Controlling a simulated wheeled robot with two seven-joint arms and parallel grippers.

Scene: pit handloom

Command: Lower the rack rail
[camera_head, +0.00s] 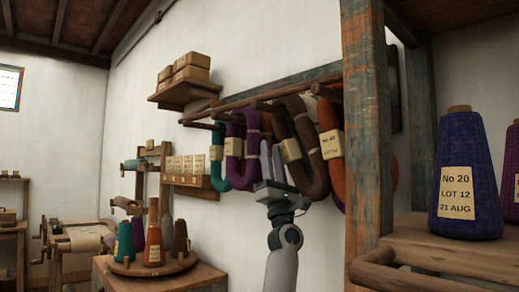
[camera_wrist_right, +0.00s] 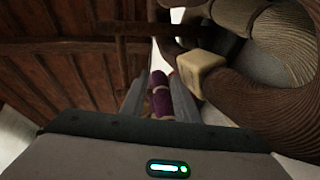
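The rack rail (camera_head: 228,106) is a long brown wooden bar, raised on the back wall in the head view. Teal, purple, brown and orange yarn skeins (camera_head: 308,150) hang beneath it, several with paper tags. My right gripper (camera_head: 271,160) points up in front of the skeins, below the rail. Its two fingers stand apart, and nothing shows gripped. In the right wrist view, a purple skein (camera_wrist_right: 160,98) shows beyond the gap between the fingers (camera_wrist_right: 157,100), and dark wooden bars (camera_wrist_right: 150,28) cross above. Whether the fingers touch any yarn is unclear. My left gripper is out of view.
A wooden post (camera_head: 366,130) and shelf (camera_head: 465,252) with a purple yarn cone (camera_head: 465,180) stand close at the right. A small shelf with boxes (camera_head: 188,68) is left of the rack. A table (camera_head: 190,280) with several cones is low at the left.

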